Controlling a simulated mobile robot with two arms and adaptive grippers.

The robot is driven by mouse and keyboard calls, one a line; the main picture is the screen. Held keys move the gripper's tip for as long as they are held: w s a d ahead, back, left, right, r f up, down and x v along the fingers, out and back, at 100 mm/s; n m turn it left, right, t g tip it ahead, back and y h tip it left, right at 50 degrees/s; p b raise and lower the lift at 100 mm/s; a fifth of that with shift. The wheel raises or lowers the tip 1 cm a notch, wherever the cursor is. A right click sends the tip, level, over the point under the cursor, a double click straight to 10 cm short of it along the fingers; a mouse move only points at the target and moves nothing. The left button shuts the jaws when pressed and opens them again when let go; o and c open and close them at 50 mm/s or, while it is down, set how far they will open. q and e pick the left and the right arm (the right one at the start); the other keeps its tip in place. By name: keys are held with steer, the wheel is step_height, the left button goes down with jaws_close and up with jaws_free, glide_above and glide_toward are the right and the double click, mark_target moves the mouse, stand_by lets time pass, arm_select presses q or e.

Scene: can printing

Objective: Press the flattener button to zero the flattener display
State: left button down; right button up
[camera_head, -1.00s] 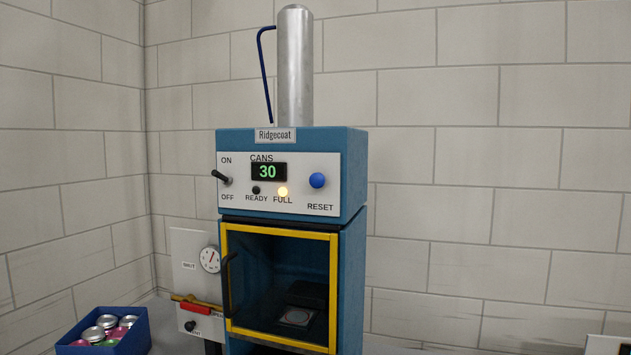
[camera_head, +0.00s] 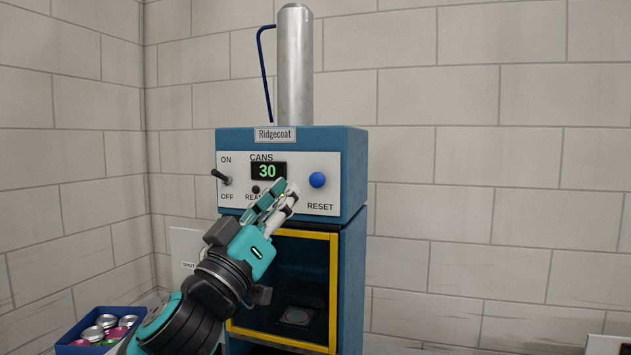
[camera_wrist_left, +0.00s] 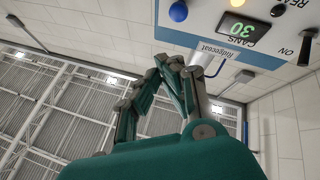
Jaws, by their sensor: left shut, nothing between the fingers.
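The blue flattener (camera_head: 355,175), labelled Ridgecoat, stands upright against the wall. Its white panel has a round blue RESET button (camera_head: 317,180) at the right. The CANS display (camera_head: 268,171) reads 30 in green. My left gripper (camera_head: 288,190) is shut and empty, in front of the panel just left of the button and apart from it in the picture; I cannot tell its depth gap. It covers the FULL lamp. In the left wrist view the blue button (camera_wrist_left: 178,11) and the display (camera_wrist_left: 237,29) show beyond the fingers. My right gripper is not in view.
A black ON/OFF switch (camera_head: 221,177) is at the panel's left. A yellow-framed door (camera_head: 333,290) is below, partly behind my left arm. A blue crate (camera_head: 75,335) of cans stands at lower left.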

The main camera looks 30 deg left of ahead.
mark_target(317, 180)
arm_select(q)
steer(key=shift+s+r+t, duration=0.3)
steer(key=shift+s+r, duration=0.1)
steer(key=shift+r, duration=0.45)
steer(key=w+a+p, duration=0.2)
steer(key=w, duration=0.6)
steer(key=shift+w, duration=0.3)
steer(key=shift+w, duration=0.15)
stand_by(0.8)
steer(key=shift+w+a, duration=0.1)
steer(key=shift+w, duration=0.2)
